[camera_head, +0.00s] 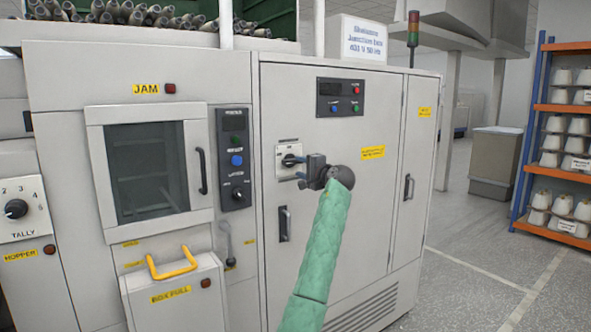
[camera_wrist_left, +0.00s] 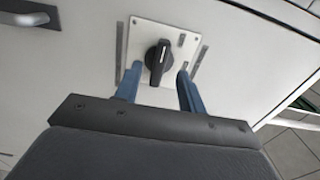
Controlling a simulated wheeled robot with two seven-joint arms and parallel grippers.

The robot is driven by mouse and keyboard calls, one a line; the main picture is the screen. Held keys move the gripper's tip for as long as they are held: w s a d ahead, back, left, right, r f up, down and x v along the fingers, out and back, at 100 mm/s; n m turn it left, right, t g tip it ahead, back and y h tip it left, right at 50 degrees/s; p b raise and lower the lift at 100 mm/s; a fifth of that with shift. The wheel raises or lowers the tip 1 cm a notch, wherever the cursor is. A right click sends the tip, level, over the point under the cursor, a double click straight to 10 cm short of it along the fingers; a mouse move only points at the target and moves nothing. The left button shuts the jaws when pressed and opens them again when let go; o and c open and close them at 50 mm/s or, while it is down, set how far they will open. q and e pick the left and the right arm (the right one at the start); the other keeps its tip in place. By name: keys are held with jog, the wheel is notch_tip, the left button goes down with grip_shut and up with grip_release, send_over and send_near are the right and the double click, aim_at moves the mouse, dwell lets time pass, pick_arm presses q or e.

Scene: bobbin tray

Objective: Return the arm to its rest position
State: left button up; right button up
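My left arm in its green sleeve (camera_head: 322,245) reaches up from the bottom of the head view to the cabinet front. My left gripper (camera_head: 305,172) is close to a black rotary switch (camera_head: 290,161) on a light plate. In the left wrist view the two blue fingers of the gripper (camera_wrist_left: 160,72) stand apart, one on each side of the switch knob (camera_wrist_left: 158,60). Gaps show between fingers and knob, so the gripper looks open and empty. How far the fingertips are from the plate is hard to tell. My right gripper is not in view.
The grey cabinet (camera_head: 380,225) has a door handle (camera_head: 285,224) below the switch and a control panel (camera_head: 340,97) above. A yellow-handled box (camera_head: 175,300) projects at lower left. A shelf of cones (camera_head: 560,108) stands far right. Floor (camera_head: 485,260) is clear between.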

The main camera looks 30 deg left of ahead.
pick_arm(q)
jog(key=shift+s+d, duration=0.3)
jog(key=shift+d, duration=0.35)
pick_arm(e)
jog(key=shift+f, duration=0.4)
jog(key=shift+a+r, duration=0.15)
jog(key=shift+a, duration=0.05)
